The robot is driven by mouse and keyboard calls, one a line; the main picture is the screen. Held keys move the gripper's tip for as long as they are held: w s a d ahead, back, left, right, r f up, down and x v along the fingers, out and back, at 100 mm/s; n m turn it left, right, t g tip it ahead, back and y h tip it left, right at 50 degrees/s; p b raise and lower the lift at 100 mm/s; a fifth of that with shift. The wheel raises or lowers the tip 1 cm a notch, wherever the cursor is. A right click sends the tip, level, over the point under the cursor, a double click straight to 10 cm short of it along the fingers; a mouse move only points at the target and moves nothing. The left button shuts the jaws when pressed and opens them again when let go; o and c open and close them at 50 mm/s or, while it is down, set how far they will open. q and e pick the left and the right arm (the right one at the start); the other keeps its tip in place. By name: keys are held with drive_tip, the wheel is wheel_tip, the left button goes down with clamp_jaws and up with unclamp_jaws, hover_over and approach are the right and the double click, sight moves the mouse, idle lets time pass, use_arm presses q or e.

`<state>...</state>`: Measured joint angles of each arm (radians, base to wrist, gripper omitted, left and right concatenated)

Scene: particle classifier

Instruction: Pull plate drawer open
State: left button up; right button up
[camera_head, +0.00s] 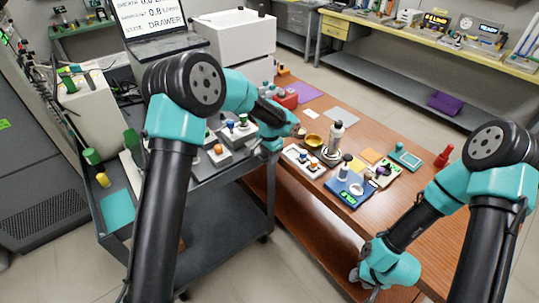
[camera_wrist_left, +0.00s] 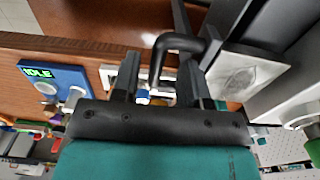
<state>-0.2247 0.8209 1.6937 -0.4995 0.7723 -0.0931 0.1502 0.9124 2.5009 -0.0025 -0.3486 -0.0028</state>
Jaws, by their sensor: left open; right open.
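My left gripper (camera_head: 285,122) is at the front of the white machine (camera_head: 238,36), beside the table's left end. In the left wrist view its fingers (camera_wrist_left: 157,66) are open, with one end of a bent black handle (camera_wrist_left: 176,42) between them. The handle curves toward a light grey panel with a darker patch (camera_wrist_left: 238,76), which looks like the drawer part. Whether the fingers touch the handle cannot be told. In the head view my arm hides the handle and drawer front. My right gripper (camera_head: 372,276) is open and low, near the table's front edge, away from the drawer.
The wooden table (camera_head: 425,232) holds a blue device (camera_head: 347,190), a bottle (camera_head: 335,135), a gold bowl (camera_head: 313,141) and a teal device (camera_head: 405,157). A laptop (camera_head: 160,30) reading "DRAWER" stands beside the machine. A dark cart (camera_head: 225,222) stands below my left arm.

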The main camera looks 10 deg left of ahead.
use_arm(q)
drive_tip(key=shift+r, duration=0.1)
wheel_tip(320, 180, up, 17)
drive_tip(key=shift+r, duration=0.15)
idle(0.4)
